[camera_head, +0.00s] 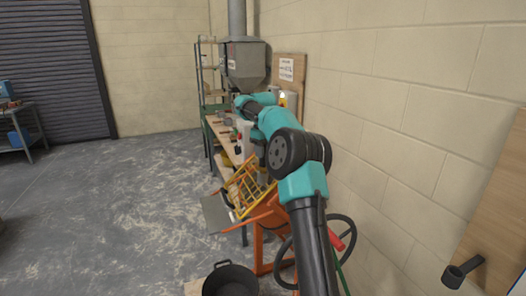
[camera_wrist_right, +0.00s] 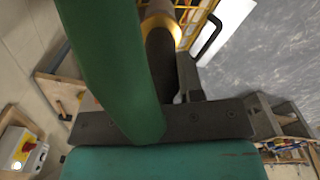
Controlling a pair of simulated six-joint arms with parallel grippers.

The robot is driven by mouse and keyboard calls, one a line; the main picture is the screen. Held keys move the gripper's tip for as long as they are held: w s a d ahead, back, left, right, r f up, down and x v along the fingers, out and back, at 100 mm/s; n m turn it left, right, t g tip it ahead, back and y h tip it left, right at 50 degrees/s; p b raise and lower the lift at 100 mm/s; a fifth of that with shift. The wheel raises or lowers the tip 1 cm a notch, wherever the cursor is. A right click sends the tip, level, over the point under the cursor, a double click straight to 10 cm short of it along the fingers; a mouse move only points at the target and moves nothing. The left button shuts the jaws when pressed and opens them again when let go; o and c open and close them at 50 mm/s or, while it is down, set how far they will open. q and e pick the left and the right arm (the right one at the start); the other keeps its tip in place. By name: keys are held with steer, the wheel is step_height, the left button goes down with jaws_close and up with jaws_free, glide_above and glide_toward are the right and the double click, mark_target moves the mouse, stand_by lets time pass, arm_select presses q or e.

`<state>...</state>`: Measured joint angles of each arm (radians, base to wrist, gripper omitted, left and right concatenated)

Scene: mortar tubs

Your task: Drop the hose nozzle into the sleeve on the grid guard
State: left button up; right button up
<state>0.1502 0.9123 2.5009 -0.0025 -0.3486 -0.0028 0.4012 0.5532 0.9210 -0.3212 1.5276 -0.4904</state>
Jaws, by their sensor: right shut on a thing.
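In the right wrist view my right gripper (camera_wrist_right: 178,88) is shut on the hose nozzle (camera_wrist_right: 160,62), a dark tube with a brass-coloured ring near its far end. The thick green hose (camera_wrist_right: 108,60) crosses in front and hides one finger. In the head view the yellow grid guard (camera_head: 243,187) sits tilted on an orange machine, below and just left of my right arm. A bit of yellow grid (camera_wrist_right: 199,18) shows beyond the nozzle in the wrist view. I cannot make out the sleeve clearly, nor whether the nozzle touches it. My left gripper is not in view.
A black bucket (camera_head: 230,280) stands on the floor in front of the orange frame (camera_head: 259,246). A grey plate (camera_head: 216,213) juts out left of the guard. A workbench (camera_head: 221,138) stands behind. The floor at left is open.

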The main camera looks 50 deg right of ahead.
steer(key=shift+f, duration=0.7)
stand_by(0.3)
steer(key=o, duration=1.1)
